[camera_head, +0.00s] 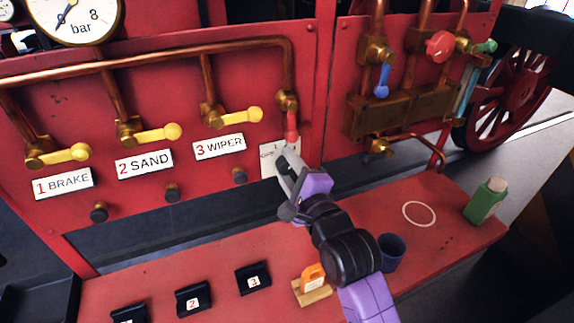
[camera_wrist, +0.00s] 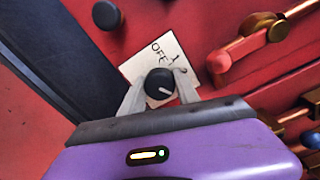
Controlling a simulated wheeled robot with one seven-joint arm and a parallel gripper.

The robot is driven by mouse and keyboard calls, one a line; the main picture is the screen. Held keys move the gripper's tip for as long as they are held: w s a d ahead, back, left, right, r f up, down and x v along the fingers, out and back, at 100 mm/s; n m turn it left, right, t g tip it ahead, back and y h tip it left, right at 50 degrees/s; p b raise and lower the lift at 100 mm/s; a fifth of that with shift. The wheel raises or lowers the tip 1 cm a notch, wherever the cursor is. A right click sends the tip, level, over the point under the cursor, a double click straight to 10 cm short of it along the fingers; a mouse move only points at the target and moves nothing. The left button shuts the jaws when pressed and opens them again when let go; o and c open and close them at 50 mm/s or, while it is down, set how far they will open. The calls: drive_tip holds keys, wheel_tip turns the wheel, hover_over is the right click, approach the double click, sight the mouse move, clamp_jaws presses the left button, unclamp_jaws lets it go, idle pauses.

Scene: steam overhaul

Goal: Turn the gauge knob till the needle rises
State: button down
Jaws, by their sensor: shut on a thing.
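The gauge knob (camera_wrist: 159,82) is black with a white line, on a white plate (camera_wrist: 148,55) that reads OFF, with other marks partly readable. In the wrist view my gripper (camera_wrist: 160,92) is shut on this knob, one grey finger on each side. The white line slants from the knob's middle to the lower right. In the head view my gripper (camera_head: 290,165) hides the knob, and only part of the plate (camera_head: 267,161) shows. The pressure gauge (camera_head: 88,27), marked bar and 8, is cut by the top edge; its dark needle points down and left.
A red-handled valve (camera_head: 291,125) hangs just above my gripper. Yellow levers (camera_head: 158,134) and black knobs (camera_head: 172,193) line the panel to the left. On the red shelf are an orange tag (camera_head: 313,277), a dark blue cup (camera_head: 391,252) and a green bottle (camera_head: 485,201).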

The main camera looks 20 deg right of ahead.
drive_tip(key=shift+d+f, duration=0.1)
drive_tip(key=shift+f, duration=0.1)
idle(0.4)
drive_tip(key=c, duration=0.9)
unclamp_jaws()
drive_tip(key=shift+r, duration=0.1)
drive_tip(key=s+b, duration=0.1)
drive_tip(key=s, duration=0.7)
drive_tip(key=shift+r, duration=0.15)
drive_tip(key=shift+w, duration=0.1)
